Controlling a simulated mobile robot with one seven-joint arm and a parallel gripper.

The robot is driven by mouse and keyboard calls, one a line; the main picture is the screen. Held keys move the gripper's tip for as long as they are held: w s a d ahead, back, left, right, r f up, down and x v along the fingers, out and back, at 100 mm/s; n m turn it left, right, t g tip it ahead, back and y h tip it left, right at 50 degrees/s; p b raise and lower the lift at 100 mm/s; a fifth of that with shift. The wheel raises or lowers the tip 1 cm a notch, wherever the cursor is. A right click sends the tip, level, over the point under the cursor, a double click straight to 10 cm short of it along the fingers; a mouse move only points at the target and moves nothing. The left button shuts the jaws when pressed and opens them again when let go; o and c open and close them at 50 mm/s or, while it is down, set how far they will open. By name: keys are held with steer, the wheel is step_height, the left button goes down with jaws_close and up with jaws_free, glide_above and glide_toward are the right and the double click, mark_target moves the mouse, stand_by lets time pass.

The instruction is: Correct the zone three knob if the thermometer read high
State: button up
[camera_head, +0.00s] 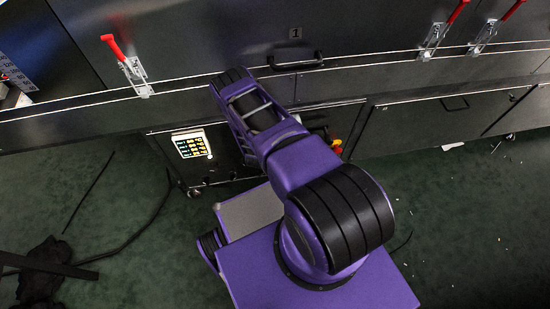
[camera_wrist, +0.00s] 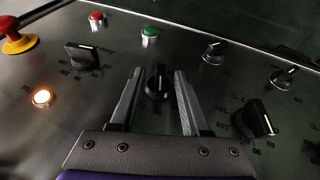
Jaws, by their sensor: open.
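My gripper (camera_wrist: 158,74) is open in the wrist view, its two fingers either side of a black pointer knob (camera_wrist: 157,84) on a dark control panel. Gaps show between knob and fingers; I cannot tell whether it is touched. Another black knob (camera_wrist: 82,56) is at left and a larger one (camera_wrist: 255,120) at right. The scale marks and labels are too small to tell which knob is zone three. In the head view, my arm hides the gripper and knobs. A lit panel (camera_head: 192,145) with coloured rows shows left of my arm; its readings are illegible. I cannot identify a thermometer.
The panel also bears a red-and-yellow mushroom button (camera_wrist: 18,40), red button (camera_wrist: 96,18), green button (camera_wrist: 149,32), lit orange lamp (camera_wrist: 42,97) and two small selectors (camera_wrist: 214,50). Red-handled clamps (camera_head: 112,46) line the dryer. A black cable (camera_head: 140,235) lies on the green floor.

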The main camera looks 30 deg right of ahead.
jaws_close()
stand_by(0.3)
steer(key=shift+a, duration=0.1)
stand_by(0.4)
steer(key=shift+w+a+f+n+g+h, duration=0.1)
steer(key=shift+n+g+h, duration=0.1)
steer(key=shift+h, duration=0.65)
steer(key=shift+s+a+f+n+g+h, duration=0.1)
steer(key=shift+n+g+h, duration=0.1)
steer(key=shift+h, duration=0.6)
steer(key=shift+w+a+f+n+g+h, duration=0.1)
steer(key=shift+n+g+h, duration=0.1)
steer(key=shift+h, duration=1.05)
jaws_free()
